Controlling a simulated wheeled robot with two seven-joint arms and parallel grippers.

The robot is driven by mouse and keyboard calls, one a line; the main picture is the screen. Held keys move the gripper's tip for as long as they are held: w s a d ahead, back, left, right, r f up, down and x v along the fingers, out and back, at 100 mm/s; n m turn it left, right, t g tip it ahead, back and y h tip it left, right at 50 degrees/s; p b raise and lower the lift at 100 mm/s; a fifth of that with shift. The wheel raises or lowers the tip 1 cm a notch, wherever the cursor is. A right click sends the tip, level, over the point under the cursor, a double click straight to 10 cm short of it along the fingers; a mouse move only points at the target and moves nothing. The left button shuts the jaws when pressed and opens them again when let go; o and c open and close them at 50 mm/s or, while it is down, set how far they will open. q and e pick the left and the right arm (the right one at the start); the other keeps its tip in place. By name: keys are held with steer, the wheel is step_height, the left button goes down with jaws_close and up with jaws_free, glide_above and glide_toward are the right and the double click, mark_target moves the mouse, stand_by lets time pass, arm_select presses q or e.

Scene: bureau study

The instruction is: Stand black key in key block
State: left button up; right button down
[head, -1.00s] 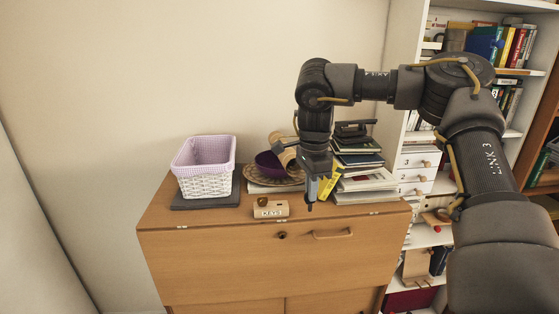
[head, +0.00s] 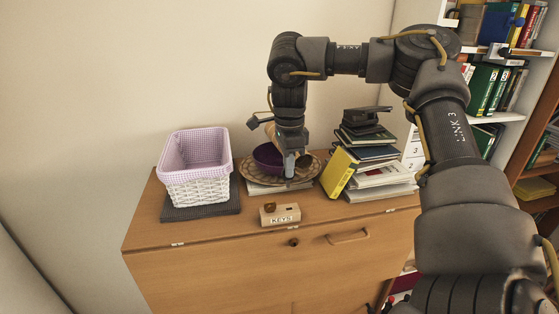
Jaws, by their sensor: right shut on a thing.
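The key block (head: 281,216), a small light wooden block marked KEYS, sits near the front edge of the bureau top, with a dark brown spot on its upper left. My right gripper (head: 289,174) points down just behind and above the block, in front of the purple bowl, and is apart from the block. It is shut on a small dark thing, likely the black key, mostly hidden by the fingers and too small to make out. My left gripper is not in view.
A white wicker basket (head: 199,189) with lilac lining stands on a dark mat at the left. A purple bowl (head: 266,157) sits on a woven plate behind my gripper. Stacked books, one with a yellow spine (head: 339,174), stand right. The bureau top (head: 235,232) is bare beside the block.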

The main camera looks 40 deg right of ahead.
mark_target(289, 180)
steer(key=f, duration=0.4)
steer(key=shift+s+f, duration=0.2)
steer(key=shift+s, duration=0.05)
steer(key=shift+s+f, duration=0.25)
steer(key=shift+f, duration=0.45)
steer(key=shift+w, duration=0.1)
stand_by(0.4)
steer(key=shift+f+b, duration=0.3)
steer(key=shift+f, duration=1.3)
stand_by(1.9)
